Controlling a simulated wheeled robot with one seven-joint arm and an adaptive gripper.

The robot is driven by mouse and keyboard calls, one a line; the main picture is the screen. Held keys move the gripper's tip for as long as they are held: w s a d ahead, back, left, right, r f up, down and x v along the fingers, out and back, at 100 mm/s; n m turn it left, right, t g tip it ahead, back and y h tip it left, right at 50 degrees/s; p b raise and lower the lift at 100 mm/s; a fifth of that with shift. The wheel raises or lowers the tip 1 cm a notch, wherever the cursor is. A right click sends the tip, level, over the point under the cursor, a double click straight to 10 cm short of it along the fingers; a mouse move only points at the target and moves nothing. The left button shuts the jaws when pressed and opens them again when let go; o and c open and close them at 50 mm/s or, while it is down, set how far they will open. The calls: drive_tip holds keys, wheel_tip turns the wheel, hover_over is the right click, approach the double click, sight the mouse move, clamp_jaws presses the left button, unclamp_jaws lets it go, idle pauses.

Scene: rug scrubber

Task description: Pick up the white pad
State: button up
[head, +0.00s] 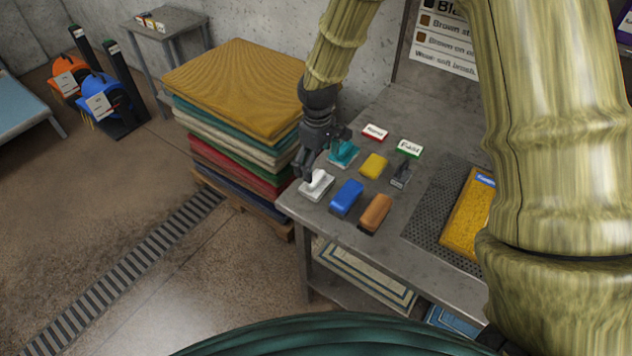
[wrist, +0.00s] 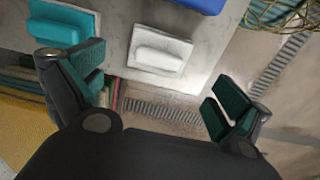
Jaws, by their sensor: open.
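The white pad (head: 317,186) lies on the grey metal table at its left front corner. It has a flat base with a raised block on top. In the wrist view the white pad (wrist: 160,52) lies ahead of the fingers, between their lines but beyond the tips. My gripper (head: 318,172) hangs over the table by the pad, and in the head view its fingers overlap the pad's back edge. In the wrist view my gripper (wrist: 158,97) has its fingers wide apart with nothing between them. Whether a finger touches the pad cannot be told.
A teal brush (head: 343,152) stands close behind the pad, and a blue brush (head: 346,197) lies to its right. A yellow sponge (head: 373,166), a brown brush (head: 376,212) and a dark tool (head: 401,175) are farther right. A stack of folded rugs (head: 240,85) stands left of the table.

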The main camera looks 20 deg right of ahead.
sight(317, 177)
drive_tip(key=shift+f, duration=0.45)
drive_tip(key=shift+s+f, duration=0.1)
drive_tip(key=shift+f, duration=0.25)
drive_tip(key=shift+w+f+p, duration=0.2)
drive_tip(key=shift+f+p, duration=0.9)
drive_tip(key=shift+f, duration=0.1)
drive_tip(key=shift+f+p, duration=0.4)
drive_tip(key=shift+f, duration=1)
drive_tip(key=c, duration=1.3)
